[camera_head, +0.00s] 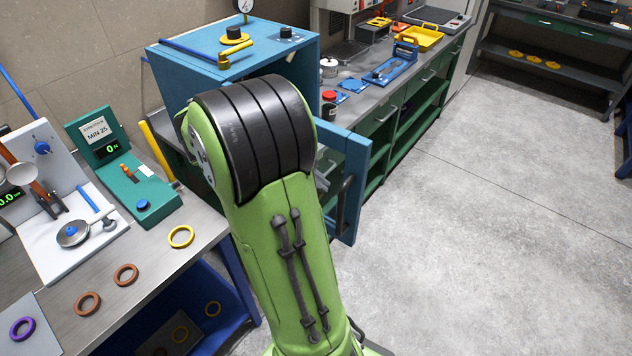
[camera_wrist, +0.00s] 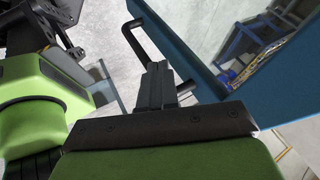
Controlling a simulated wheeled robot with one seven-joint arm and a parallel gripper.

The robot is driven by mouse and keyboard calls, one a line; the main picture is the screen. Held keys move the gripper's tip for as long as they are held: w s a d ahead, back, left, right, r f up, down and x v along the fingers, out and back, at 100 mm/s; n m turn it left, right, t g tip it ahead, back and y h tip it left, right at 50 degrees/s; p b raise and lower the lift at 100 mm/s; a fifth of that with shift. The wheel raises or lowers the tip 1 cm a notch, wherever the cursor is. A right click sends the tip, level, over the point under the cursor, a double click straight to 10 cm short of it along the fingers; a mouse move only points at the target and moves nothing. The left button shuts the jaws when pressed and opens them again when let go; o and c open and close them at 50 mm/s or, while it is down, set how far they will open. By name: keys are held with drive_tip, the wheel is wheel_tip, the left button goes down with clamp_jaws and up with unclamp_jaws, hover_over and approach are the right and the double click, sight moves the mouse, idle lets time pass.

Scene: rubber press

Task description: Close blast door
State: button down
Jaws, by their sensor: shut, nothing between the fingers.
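The blue press cabinet (camera_head: 172,75) stands at the upper middle of the head view, partly hidden by my green arm. Its blue blast door (camera_head: 357,185) stands open, swung out to the right. The door's dark handle (camera_head: 343,205) faces my arm. In the wrist view the blue door (camera_wrist: 172,42) runs diagonally, with its black bar handle (camera_wrist: 143,38) in front of my gripper. My gripper (camera_wrist: 155,68) is shut and empty, beside the handle and overlapping it in the picture. I cannot tell whether they touch. In the head view my arm mostly hides the gripper.
A workbench (camera_head: 150,285) at left carries a teal tester (camera_head: 135,185), a white gauge stand (camera_head: 75,230) and several rings. A green bench (camera_head: 415,90) with tools runs behind the door. Grey floor (camera_head: 480,230) at right is clear.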

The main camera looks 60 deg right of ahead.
sight(347, 204)
drive_tip(key=x, duration=0.6)
drive_tip(key=shift+d+f, duration=0.15)
drive_tip(key=shift+f, duration=0.05)
